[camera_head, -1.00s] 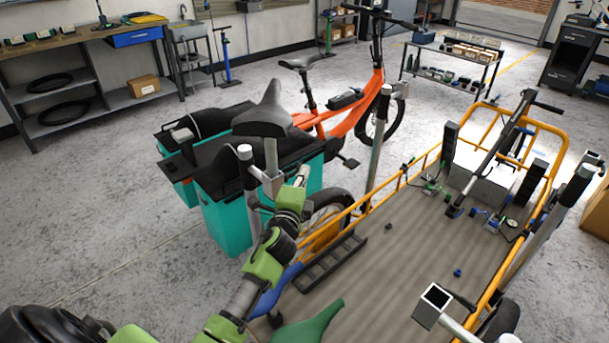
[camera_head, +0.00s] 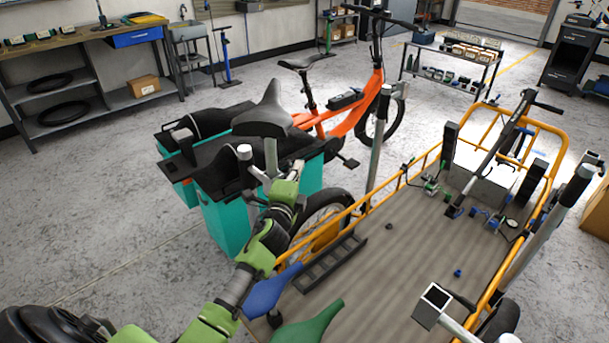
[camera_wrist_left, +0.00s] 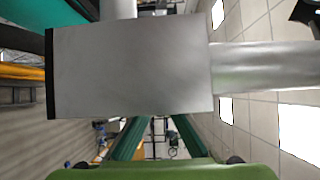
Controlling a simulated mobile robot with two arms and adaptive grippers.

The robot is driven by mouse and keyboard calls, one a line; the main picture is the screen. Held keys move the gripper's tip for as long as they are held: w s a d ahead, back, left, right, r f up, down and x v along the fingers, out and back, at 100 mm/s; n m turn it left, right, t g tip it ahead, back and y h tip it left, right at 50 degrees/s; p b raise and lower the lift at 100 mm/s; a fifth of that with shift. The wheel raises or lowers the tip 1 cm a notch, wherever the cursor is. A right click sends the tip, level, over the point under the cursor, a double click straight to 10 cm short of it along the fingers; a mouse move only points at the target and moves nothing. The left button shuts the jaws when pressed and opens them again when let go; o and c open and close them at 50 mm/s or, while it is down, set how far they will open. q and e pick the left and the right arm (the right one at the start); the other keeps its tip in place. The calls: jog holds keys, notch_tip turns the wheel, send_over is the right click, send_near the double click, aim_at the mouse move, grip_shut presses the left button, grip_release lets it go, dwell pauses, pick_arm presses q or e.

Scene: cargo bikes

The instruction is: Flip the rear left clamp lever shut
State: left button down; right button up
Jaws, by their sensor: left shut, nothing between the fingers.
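The rear left post (camera_head: 246,185) stands upright at the left corner of the cargo bike's deck (camera_head: 395,235), with a grey clamp lever (camera_head: 260,176) sticking out near its top. My left gripper (camera_head: 297,168) is shut and empty, just right of the lever in the head view. In the left wrist view, a grey square-section block (camera_wrist_left: 130,70) and a round tube (camera_wrist_left: 265,68) fill the near field and hide the fingertips. Contact between gripper and lever cannot be told. My right gripper is not in view.
A black saddle (camera_head: 262,121) and teal panniers (camera_head: 222,222) stand close behind and left of the post. A blue saddle (camera_head: 268,292) and a green saddle (camera_head: 310,328) lie below my arm. A yellow rail (camera_head: 400,185) edges the deck. Floor at left is clear.

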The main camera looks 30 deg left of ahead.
pick_arm(q)
jog(key=shift+a, duration=0.15)
dwell(0.3)
jog(key=v, duration=1.2)
jog(key=s+d+f+n+g+h, duration=0.1)
jog(key=s+d+f+n+g, duration=0.3)
jog(key=s+f, duration=0.5)
jog(key=s+d+f+n+g+h, duration=0.2)
jog(key=s+d+f+n+g, duration=0.25)
jog(key=s+f, duration=0.45)
jog(key=s+d+f+n+g+h, duration=0.1)
jog(key=s+d+f+n+g, duration=0.35)
jog(key=s+f, duration=0.45)
jog(key=s+f+g+h, duration=0.1)
jog(key=s+f, duration=0.3)
jog(key=f, duration=0.7)
jog(key=s+f+g, duration=0.1)
jog(key=s+f, duration=0.2)
jog(key=f, duration=0.8)
jog(key=s+a+f, duration=0.1)
jog(key=s+f, duration=0.3)
jog(key=s, duration=0.3)
jog(key=s+f+g, duration=0.1)
jog(key=s+f, duration=0.4)
jog(key=s, duration=0.3)
jog(key=shift+s+a+f+m, duration=0.25)
jog(key=shift+a+f+m, duration=0.05)
jog(key=shift+a+f, duration=0.1)
